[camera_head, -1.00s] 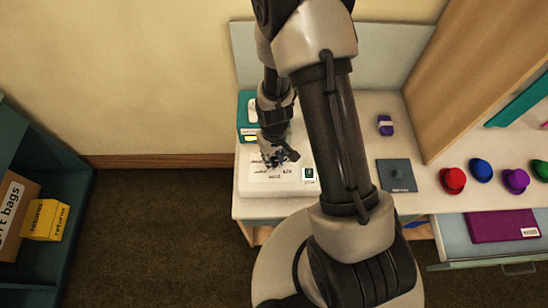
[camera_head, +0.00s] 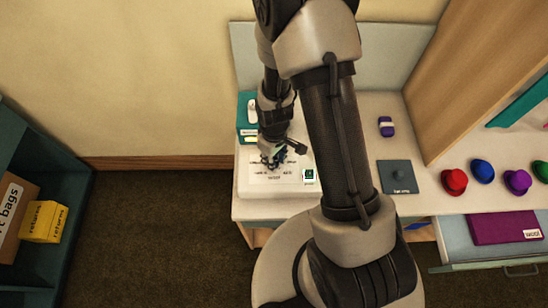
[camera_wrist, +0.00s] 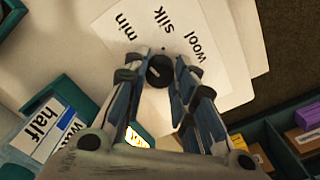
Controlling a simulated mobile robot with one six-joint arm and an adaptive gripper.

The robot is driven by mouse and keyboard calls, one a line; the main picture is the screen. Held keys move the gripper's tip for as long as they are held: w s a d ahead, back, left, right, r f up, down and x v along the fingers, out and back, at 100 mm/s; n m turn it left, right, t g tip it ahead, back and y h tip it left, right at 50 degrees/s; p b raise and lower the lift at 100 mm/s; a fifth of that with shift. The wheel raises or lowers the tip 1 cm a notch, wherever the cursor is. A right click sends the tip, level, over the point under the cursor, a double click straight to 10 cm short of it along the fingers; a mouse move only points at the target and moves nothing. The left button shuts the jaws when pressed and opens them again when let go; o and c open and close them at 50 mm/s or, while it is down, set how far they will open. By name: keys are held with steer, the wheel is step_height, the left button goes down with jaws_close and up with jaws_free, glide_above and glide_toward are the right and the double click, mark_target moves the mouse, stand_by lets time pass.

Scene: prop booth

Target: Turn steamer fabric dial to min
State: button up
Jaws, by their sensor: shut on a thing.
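The steamer is a white box (camera_head: 248,187) on the table, with a printed dial panel on top. In the wrist view the panel (camera_wrist: 215,75) reads "min", "silk" and "wool" around a round black dial (camera_wrist: 159,71). My gripper (camera_wrist: 156,76) is shut on the dial, one finger at each side of it. In the head view my gripper (camera_head: 272,159) is over the panel and hides the dial. A small dot shows beyond the dial, close to "silk". I cannot tell which label the dial points to.
A green screen (camera_head: 309,174) sits at the steamer's right. A teal and white box (camera_head: 246,115) stands behind it. To the right are a grey plate (camera_head: 398,177), a purple item (camera_head: 386,126), several coloured hats (camera_head: 454,181) and an open drawer (camera_head: 455,245).

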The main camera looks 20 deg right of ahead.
steer(key=o, duration=1.1)
steer(key=shift+w+r, duration=0.1)
steer(key=shift+r, duration=0.4)
step_height(320, 180, up, 11)
